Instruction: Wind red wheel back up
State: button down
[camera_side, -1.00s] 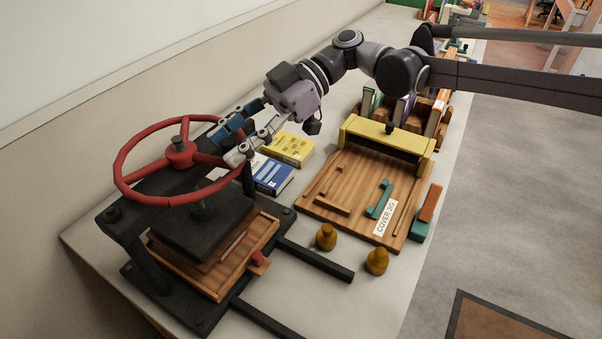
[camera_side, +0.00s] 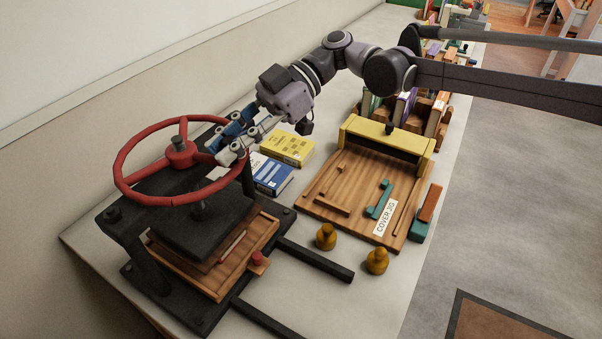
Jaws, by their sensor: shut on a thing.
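The red wheel (camera_side: 127,185) sits level on top of a dark press (camera_side: 150,265), its hub on a vertical screw. My gripper (camera_side: 224,147) is at the wheel's right side, shut on the rim, with its blue and grey fingers hiding that stretch of it. The press's dark plate (camera_side: 185,235) is below the wheel, over a wooden tray (camera_side: 215,288). I cannot tell whether the plate touches what lies in the tray.
Blue book (camera_side: 270,178) and yellow book (camera_side: 287,148) lie close to the gripper's right. A wooden cover jig (camera_side: 345,170) with a yellow bar (camera_side: 385,138) stands further right. Two brass knobs (camera_side: 326,236) stand before it. Dark rails (camera_side: 315,260) extend from the press.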

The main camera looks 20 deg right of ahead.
jog(key=shift+w+d+n+g+h, duration=0.2)
jog(key=shift+w+n+g+h, duration=0.1)
jog(key=shift+w+n+g, duration=0.3)
jog(key=shift+w+d+n+g+h, duration=0.15)
jog(key=shift+w+n+g+h, duration=0.15)
jog(key=shift+w+n+g, duration=0.25)
jog(key=shift+s, duration=0.1)
jog(key=c, duration=1.2)
grip_release()
jog(key=shift+o, duration=0.2)
jog(key=shift+d, duration=0.1)
jog(key=shift+d, duration=0.1)
jog(key=v, duration=0.7)
jog(key=shift+r, duration=0.1)
